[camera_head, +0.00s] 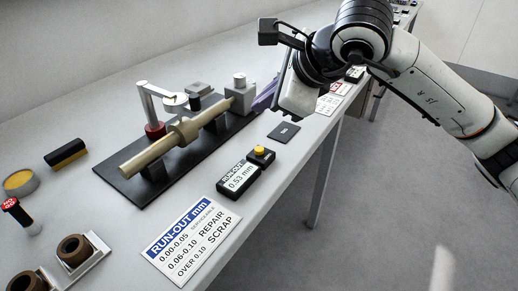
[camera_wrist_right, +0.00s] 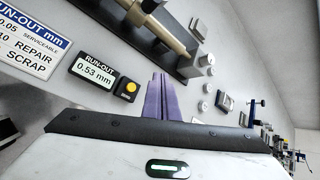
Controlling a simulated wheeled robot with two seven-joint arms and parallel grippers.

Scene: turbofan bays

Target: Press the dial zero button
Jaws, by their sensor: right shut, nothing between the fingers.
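The yellow dial zero button (camera_head: 259,151) sits on a small dark box beside the run-out readout (camera_head: 238,178), which shows 0.53 mm. In the right wrist view the button (camera_wrist_right: 130,87) and the readout (camera_wrist_right: 93,70) lie left of the fingers. My right gripper (camera_head: 260,101) has purple fingers, partly hidden by its own body in the head view. The fingers (camera_wrist_right: 160,82) are shut and empty, apart from the button, and farther along the table than it. The dial gauge (camera_head: 175,99) stands over a brass shaft (camera_head: 160,146). My left gripper is out of view.
The run-out card (camera_head: 192,240) lies near the table's front edge. A dark square pad (camera_head: 284,131) lies between the button and my right gripper. The shaft rests on a black base plate (camera_head: 125,188). Brown rings (camera_head: 73,249) stand at the lower left.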

